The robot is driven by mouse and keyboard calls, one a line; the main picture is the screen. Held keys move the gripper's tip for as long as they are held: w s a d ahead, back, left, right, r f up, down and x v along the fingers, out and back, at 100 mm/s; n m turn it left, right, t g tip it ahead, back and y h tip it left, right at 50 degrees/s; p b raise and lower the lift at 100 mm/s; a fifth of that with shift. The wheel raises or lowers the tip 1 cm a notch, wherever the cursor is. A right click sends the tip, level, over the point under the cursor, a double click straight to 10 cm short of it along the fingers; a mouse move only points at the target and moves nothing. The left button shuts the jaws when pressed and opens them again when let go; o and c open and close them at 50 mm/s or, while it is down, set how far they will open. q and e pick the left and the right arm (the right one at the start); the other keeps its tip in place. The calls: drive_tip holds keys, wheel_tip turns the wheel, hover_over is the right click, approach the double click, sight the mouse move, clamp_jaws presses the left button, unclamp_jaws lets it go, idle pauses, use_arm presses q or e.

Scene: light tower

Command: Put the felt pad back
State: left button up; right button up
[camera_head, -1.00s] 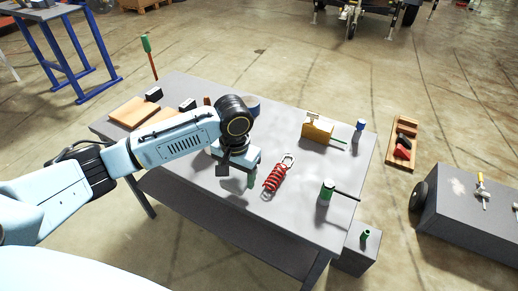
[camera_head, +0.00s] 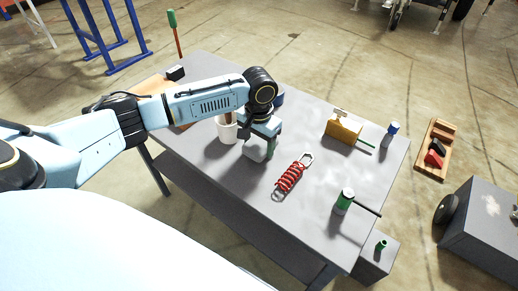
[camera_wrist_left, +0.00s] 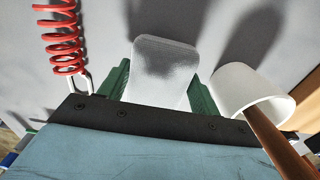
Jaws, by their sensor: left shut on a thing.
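My left gripper (camera_head: 265,148) is low over the grey workbench (camera_head: 225,185), left of the red coil. It is shut on the pale grey felt pad (camera_head: 254,150). In the left wrist view the pad (camera_wrist_left: 165,72) stands out between the green fingers (camera_wrist_left: 162,95), its flat face toward the camera. I cannot tell whether the pad touches the bench. A white cup (camera_head: 226,132) with a brown handle in it stands just beside the gripper; it also shows in the left wrist view (camera_wrist_left: 243,92). My right gripper is not in view.
A red coil with a metal clip (camera_head: 290,178) lies right of the gripper. A green-and-white cylinder (camera_head: 344,202), a yellow-brown block (camera_head: 343,129) and a blue-capped bottle (camera_head: 391,133) stand further right. A wooden board lies at the left under my arm. The bench's front middle is bare.

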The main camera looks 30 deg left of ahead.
sight(259, 143)
use_arm(q)
wheel_tip(259, 143, down, 2)
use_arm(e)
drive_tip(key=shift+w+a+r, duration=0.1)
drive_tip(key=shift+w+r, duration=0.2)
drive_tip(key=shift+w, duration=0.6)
use_arm(q)
drive_tip(key=shift+f, duration=0.1)
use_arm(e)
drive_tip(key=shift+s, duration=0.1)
use_arm(q)
drive_tip(key=o, duration=0.9)
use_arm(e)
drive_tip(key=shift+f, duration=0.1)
use_arm(q)
drive_tip(key=shift+r, duration=0.25)
wheel_tip(259, 143, up, 11)
drive_tip(key=p, duration=0.3)
drive_tip(key=shift+w+f, duration=0.1)
drive_tip(key=shift+r, duration=0.5)
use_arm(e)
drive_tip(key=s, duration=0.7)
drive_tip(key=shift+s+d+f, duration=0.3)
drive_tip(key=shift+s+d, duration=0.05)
